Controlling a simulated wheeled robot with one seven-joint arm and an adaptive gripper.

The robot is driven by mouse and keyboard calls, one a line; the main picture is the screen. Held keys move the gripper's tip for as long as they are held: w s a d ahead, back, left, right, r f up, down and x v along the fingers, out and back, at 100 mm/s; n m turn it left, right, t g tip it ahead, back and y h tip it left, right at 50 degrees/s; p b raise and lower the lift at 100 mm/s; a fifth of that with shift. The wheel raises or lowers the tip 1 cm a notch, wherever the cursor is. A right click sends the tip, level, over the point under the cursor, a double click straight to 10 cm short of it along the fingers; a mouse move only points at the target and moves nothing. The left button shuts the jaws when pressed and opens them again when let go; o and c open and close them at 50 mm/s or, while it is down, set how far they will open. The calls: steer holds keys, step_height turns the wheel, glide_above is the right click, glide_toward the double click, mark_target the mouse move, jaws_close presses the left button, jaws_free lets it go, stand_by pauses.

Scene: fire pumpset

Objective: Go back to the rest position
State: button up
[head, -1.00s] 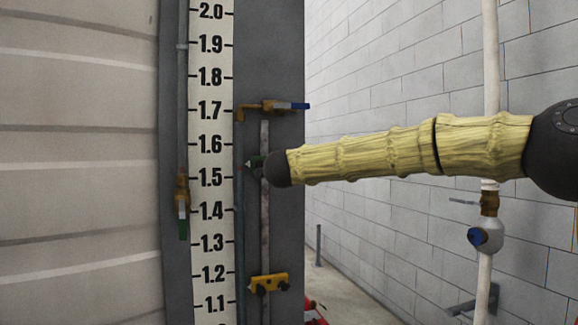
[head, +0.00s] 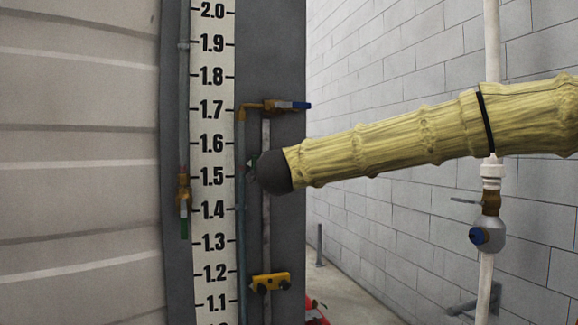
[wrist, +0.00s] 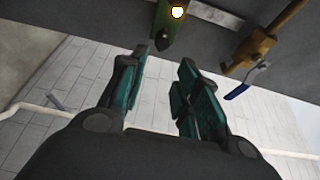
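My arm, in a yellow ribbed sleeve, reaches in from the right in the head view. My gripper (wrist: 163,78) is open in the wrist view, with a gap between its teal-padded fingers and nothing held. In the head view it is mostly hidden behind the dark end of the arm, and only a small tip (head: 251,170) shows beside the gauge board. A green and yellow part with a bright spot (wrist: 172,25) lies just beyond the fingertips in the wrist view; I cannot tell whether they touch.
The white number scale (head: 212,140) stands left of the arm's end. A brass valve with a blue handle (head: 280,105) is above it, also in the wrist view (wrist: 257,47). A yellow bracket (head: 270,282) is below. A white pipe (head: 485,270) with a valve runs by the block wall (head: 400,55).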

steer(key=shift+s, duration=0.65)
